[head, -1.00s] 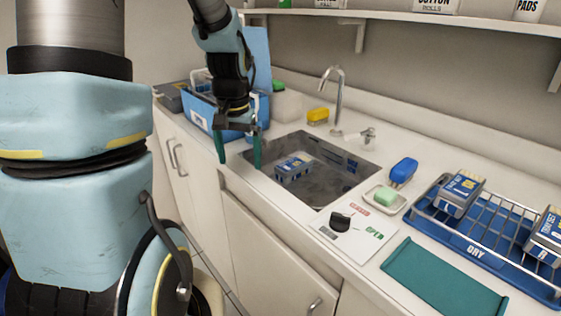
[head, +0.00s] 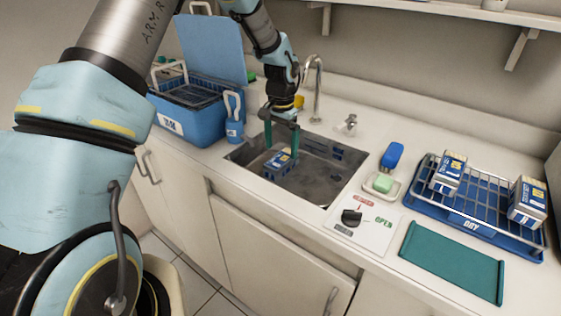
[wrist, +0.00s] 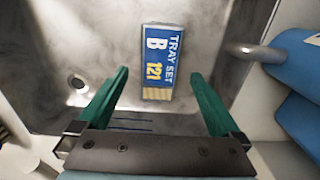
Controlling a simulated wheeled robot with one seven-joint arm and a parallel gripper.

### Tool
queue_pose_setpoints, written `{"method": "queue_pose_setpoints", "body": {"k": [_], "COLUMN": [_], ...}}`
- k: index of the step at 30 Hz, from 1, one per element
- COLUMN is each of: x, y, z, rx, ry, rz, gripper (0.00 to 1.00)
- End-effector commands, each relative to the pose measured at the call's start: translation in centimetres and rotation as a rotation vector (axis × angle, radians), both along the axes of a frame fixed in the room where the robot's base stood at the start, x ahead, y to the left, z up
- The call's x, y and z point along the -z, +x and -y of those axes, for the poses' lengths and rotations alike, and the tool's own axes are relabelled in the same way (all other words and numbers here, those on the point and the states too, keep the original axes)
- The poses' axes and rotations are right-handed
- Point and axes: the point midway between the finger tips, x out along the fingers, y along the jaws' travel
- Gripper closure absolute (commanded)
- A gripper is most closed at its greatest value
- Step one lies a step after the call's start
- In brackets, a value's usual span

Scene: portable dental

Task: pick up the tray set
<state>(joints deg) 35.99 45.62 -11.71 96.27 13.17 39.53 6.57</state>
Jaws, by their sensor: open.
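A blue tray set (head: 279,163) lies in the metal sink (head: 320,180). In the wrist view the tray set (wrist: 158,62) shows its label "TRAY SET B 121". My gripper (head: 282,147) hangs over the sink with its green fingers pointing down, above the tray set. In the wrist view my gripper (wrist: 160,85) is open and empty, and the tray set lies ahead of and between the fingertips. Two other tray sets, one at the left (head: 449,173) and one at the right (head: 527,201), stand in the blue drying rack (head: 470,222).
A faucet (head: 317,90) rises behind the sink. A blue open-lidded box (head: 187,122) stands left of it. A green soap (head: 383,183), a blue brush (head: 393,155), an open/closed dial panel (head: 365,236) and a teal mat (head: 450,264) lie on the right counter.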

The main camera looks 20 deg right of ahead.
Motion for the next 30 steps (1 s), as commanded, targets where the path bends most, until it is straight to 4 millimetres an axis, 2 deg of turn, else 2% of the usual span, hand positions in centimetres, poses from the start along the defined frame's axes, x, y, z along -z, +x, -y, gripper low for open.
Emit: {"method": "queue_pose_setpoints", "body": {"k": [5,15,23,26,30], "x": [1.0,5.1,5.6,5.5,5.5], "y": [0.0,0.1,0.2,0.2,0.1], "z": [0.0,0.2,0.3,0.3,0.3], "rx": [0.000,-0.001,-0.001,-0.001,-0.001], "ry": [0.002,0.001,-0.001,-0.002,-0.001], "rz": [-0.001,-0.002,0.002,0.001,0.000], "gripper": [0.00,0.00,0.00,0.08,0.24]}}
